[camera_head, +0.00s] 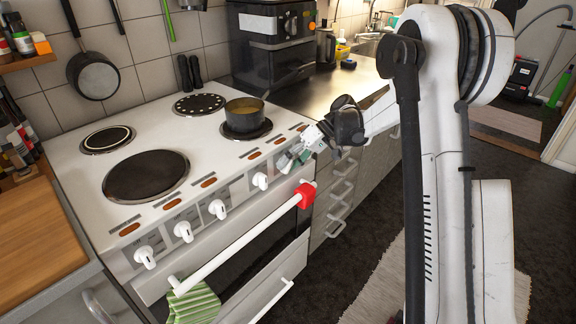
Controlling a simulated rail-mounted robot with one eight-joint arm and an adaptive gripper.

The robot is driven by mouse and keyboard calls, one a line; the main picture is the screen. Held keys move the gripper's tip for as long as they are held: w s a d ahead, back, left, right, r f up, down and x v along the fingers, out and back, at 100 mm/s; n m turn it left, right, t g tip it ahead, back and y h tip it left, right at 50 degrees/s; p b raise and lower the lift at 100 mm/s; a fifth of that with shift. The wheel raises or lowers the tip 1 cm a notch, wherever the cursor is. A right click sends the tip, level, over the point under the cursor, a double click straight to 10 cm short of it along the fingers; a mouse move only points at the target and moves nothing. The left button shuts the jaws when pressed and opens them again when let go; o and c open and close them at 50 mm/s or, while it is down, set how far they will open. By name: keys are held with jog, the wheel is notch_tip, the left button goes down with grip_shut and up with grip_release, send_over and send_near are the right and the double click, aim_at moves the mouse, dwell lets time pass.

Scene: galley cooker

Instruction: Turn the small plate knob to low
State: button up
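The white cooker (228,160) has a row of white knobs along its sloping front panel. Four knobs show clearly: one at the left end (145,257), a second (183,231), a third (217,209) and a fourth (260,180) further right. Labels are too small to read, so I cannot tell which one is the small plate's knob or its setting. My gripper (287,160) is at the right part of the panel, just right of the fourth knob. Its fingertips are small in view and hide the panel behind them; whether they touch or grip a knob there is unclear.
A pot (245,112) with a long handle stands on the right hotplate. A large dark plate (147,175) and smaller plates are bare. The oven rail (245,238) below the knobs carries a red item (306,195) and a green striped towel (194,304).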

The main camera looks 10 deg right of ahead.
jog(key=v, duration=1.2)
dwell(0.5)
jog(key=s+a+r+m+t+h+p, duration=0.1)
jog(key=s+a+r+m+h, duration=0.15)
jog(key=s+a+r, duration=0.4)
jog(key=s+a+r+m+t+h+p, duration=0.1)
jog(key=s+r+t+h, duration=0.2)
jog(key=s, duration=0.6)
jog(key=s+m+t+h+p, duration=0.1)
jog(key=s+t+h+p, duration=0.1)
jog(key=s, duration=1.7)
jog(key=shift+d+f+t+h, duration=0.15)
jog(key=shift+f+t+h, duration=0.35)
jog(key=shift+t+h, duration=0.55)
